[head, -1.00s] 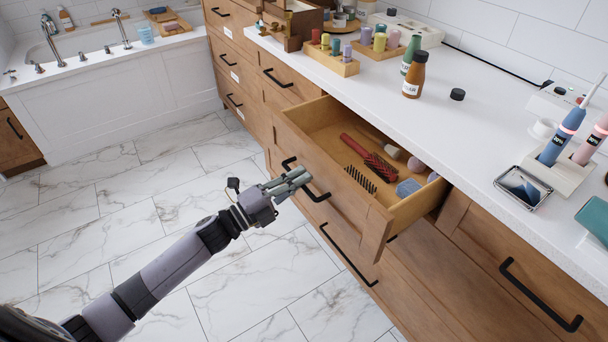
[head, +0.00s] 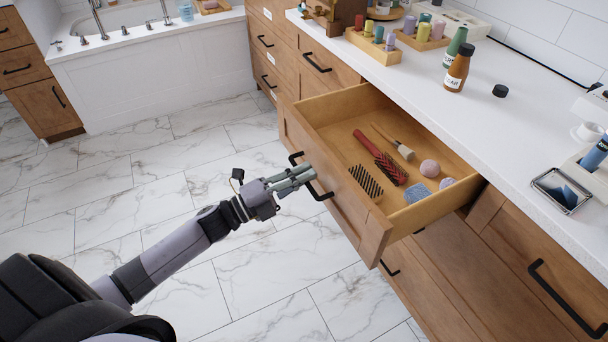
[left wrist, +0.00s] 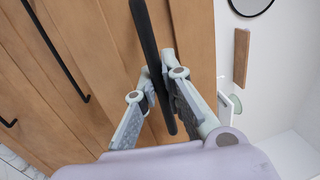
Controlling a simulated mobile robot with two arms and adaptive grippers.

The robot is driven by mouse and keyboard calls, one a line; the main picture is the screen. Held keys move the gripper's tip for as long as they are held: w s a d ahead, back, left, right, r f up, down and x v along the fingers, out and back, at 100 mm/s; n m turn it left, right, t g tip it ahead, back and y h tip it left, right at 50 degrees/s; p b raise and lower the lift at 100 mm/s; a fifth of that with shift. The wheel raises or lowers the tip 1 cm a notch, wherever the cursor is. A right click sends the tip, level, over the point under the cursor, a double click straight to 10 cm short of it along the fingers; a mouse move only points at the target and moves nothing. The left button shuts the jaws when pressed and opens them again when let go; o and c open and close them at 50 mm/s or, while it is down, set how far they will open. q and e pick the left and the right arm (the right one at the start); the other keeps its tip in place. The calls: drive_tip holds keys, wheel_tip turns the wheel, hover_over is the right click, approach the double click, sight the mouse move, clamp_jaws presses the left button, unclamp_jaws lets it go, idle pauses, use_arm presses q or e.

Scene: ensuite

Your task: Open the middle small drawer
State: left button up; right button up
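The small drawer (head: 352,212) under the white counter stands pulled out, its inside showing. Its black bar handle (head: 322,195) is on the wooden front. My left gripper (head: 305,176) is at this handle in the head view. In the left wrist view the black handle (left wrist: 149,40) runs between the two fingers of my left gripper (left wrist: 161,88), which are closed in on it from both sides. My right gripper is not in view.
The white counter (head: 450,113) above holds bottles (head: 457,68), wooden trays of small coloured items and a phone-like device (head: 560,190). Other closed drawers (head: 318,62) flank the open one. The marble tile floor (head: 150,175) in front is clear. A bathtub (head: 150,55) stands behind.

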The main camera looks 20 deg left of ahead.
use_arm(q)
drive_tip(key=o, duration=0.5)
drive_tip(key=v, duration=1.2)
drive_tip(key=shift+f, duration=0.1)
